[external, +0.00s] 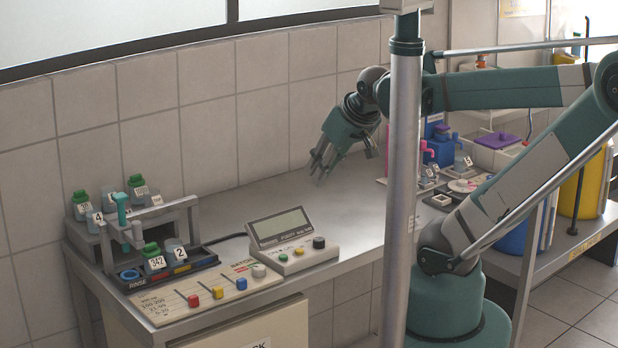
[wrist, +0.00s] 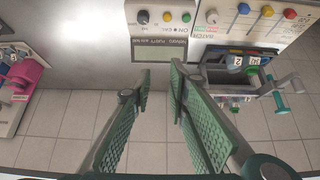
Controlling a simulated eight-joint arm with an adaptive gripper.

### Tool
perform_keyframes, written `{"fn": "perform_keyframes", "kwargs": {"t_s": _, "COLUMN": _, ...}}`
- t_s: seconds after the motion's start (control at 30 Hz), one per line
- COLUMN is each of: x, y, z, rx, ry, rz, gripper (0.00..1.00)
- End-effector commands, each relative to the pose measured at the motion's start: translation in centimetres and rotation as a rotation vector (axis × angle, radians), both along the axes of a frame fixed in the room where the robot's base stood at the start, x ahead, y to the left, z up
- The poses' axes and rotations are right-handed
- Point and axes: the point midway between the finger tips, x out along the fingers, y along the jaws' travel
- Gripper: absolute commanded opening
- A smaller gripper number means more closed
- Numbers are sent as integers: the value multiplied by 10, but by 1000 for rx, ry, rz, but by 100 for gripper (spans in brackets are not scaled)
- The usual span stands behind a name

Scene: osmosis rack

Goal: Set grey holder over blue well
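The grey holder (external: 150,213) is a gantry-like grey frame with a teal upright handle (external: 121,208) on its left part, standing over the dark rack at the left of the bench. It also shows at the right of the wrist view, with the teal handle (wrist: 280,103) sticking out. The blue well (external: 129,274) is a blue ring at the rack's front left corner, by the RINSE label; I cannot make it out clearly in the wrist view. My gripper (external: 318,172) is open and empty above the bench, well to the right of the rack. Its fingers (wrist: 159,75) are apart.
Green-capped bottle 342 (external: 153,258) and grey cup 2 (external: 176,252) stand in the rack; more bottles stand behind. A panel with coloured knobs (external: 210,292) and a display box (external: 290,240) lie in front. The bench (external: 260,195) below my gripper is clear.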

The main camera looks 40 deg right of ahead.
Motion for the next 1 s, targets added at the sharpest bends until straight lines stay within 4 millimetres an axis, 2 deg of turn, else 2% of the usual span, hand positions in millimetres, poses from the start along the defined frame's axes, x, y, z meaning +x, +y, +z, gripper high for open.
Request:
{"fn": "perform_keyframes", "kwargs": {"t_s": 0.03, "x": 1, "y": 1, "z": 1, "rx": -1, "ry": 1, "rz": 3, "gripper": 10}}
{"fn": "perform_keyframes", "kwargs": {"t_s": 0.1, "x": 2, "y": 2, "z": 2, "rx": -5, "ry": 4, "rz": 10, "gripper": 1}}
{"fn": "perform_keyframes", "kwargs": {"t_s": 0.13, "x": 3, "y": 3, "z": 3, "rx": -6, "ry": 6, "rz": 14, "gripper": 0}}
{"fn": "perform_keyframes", "kwargs": {"t_s": 0.47, "x": 20, "y": 21, "z": 20, "rx": -50, "ry": 47, "rz": 109, "gripper": 0}}
{"fn": "perform_keyframes", "kwargs": {"t_s": 1.0, "x": 63, "y": 75, "z": 52, "rx": -165, "ry": 148, "rz": 356, "gripper": 0}}
